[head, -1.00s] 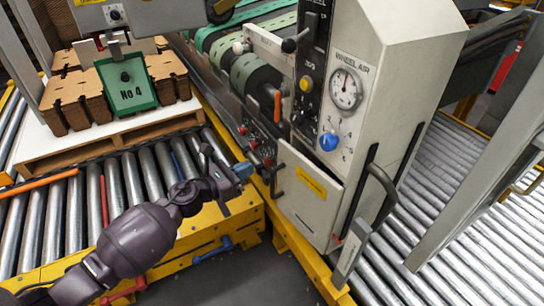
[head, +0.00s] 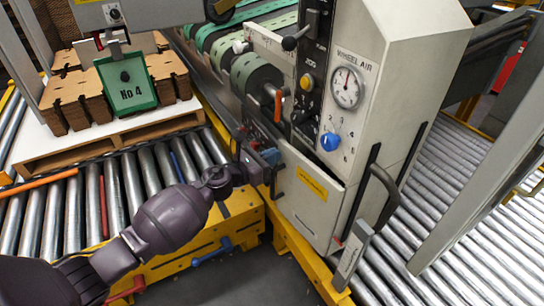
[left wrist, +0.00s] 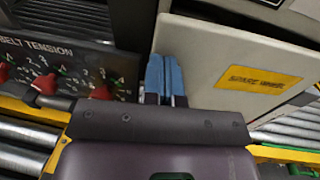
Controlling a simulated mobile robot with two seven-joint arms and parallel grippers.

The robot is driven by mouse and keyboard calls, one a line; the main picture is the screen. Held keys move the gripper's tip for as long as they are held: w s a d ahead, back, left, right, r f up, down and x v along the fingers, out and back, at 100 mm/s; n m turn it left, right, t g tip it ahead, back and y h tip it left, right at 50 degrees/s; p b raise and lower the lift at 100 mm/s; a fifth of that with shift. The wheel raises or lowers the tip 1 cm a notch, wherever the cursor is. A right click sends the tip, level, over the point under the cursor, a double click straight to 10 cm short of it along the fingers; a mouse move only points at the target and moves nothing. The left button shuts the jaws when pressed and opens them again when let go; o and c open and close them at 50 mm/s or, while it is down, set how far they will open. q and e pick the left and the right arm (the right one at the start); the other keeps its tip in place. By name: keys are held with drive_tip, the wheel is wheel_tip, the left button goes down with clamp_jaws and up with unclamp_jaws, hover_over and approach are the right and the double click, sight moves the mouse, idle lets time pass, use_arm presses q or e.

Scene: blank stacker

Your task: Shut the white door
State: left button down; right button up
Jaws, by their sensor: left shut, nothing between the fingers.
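The white door (head: 318,208) is the pale panel with a yellow label low on the front of the grey machine. It stands a little ajar, with a dark gap along its top edge. In the left wrist view the white door (left wrist: 212,62) fills the right of centre. My left gripper (head: 271,157) is at the door's left edge, its blue fingers shut and empty. The blue fingers (left wrist: 165,76) overlap the door's left edge in the wrist view; I cannot tell whether they touch it. My right gripper is not in view.
A belt tension panel (left wrist: 60,72) with red knobs is left of the door. A black handle (head: 383,190) sticks out at the machine's right. Roller conveyors (head: 120,185) lie left and right. A yellow frame (head: 300,262) runs below the door.

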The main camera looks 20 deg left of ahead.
use_arm(q)
drive_tip(key=shift+w+d+r+m+g+h+b, duration=0.1)
drive_tip(key=shift+w+d+m+g+h+b, duration=0.3)
drive_tip(key=shift+w+h+b, duration=0.3)
drive_tip(key=shift+w+d+r+m+g+h+b, duration=0.1)
drive_tip(key=shift+w+d+m+g+h+b, duration=0.25)
drive_tip(key=shift+w+m+h+b, duration=0.3)
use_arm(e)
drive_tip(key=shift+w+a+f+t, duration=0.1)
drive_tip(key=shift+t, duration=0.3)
use_arm(q)
drive_tip(key=shift+w+a, duration=0.1)
